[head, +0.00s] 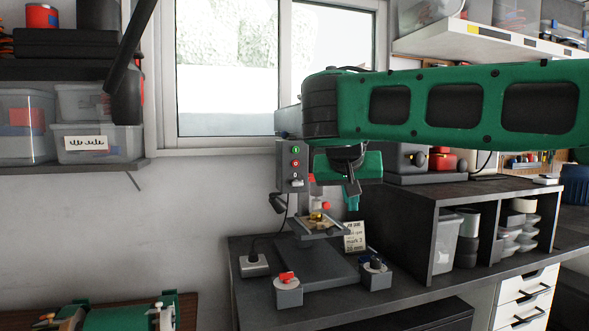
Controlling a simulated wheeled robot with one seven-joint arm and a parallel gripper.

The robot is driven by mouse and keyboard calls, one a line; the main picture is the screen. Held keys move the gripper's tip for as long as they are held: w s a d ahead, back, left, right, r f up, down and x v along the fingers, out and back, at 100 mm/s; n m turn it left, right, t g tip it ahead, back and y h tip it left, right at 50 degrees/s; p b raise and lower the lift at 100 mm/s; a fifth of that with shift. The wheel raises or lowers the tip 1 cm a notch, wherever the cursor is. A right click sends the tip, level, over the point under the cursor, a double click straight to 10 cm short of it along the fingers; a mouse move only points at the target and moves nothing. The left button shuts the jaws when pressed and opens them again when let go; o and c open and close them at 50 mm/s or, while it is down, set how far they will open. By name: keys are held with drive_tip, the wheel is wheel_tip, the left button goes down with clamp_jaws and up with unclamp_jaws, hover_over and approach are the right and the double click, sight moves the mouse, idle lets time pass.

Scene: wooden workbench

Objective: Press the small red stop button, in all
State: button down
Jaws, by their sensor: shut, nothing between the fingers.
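A grey control box (293,166) hangs at the left of the bench machine (330,270), facing me. On its front a green button (295,149) is on top, a small red button (295,163) is in the middle and a pale one (295,175) is below. The red button is unobstructed; how deep it sits is too small to tell. My green arm crosses the upper right.
Two grey blocks stand at the machine's front, one with a red knob (287,278), one with a dark knob (376,263). A handwritten card (354,240) stands behind. A black shelf unit (440,205) is at the right. Bare wall lies left of the box.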

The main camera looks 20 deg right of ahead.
sight(298, 162)
drive_tip(key=w+a+r+t, duration=0.1)
drive_tip(key=a+r+t, duration=0.1)
drive_tip(key=a+r, duration=0.6)
drive_tip(key=shift+w+a, duration=0.3)
drive_tip(key=shift+a, duration=0.6)
drive_tip(key=w, duration=0.8)
drive_tip(key=shift+w, duration=0.4)
drive_tip(key=shift+w, duration=0.1)
idle(0.9)
drive_tip(key=shift+w, duration=0.25)
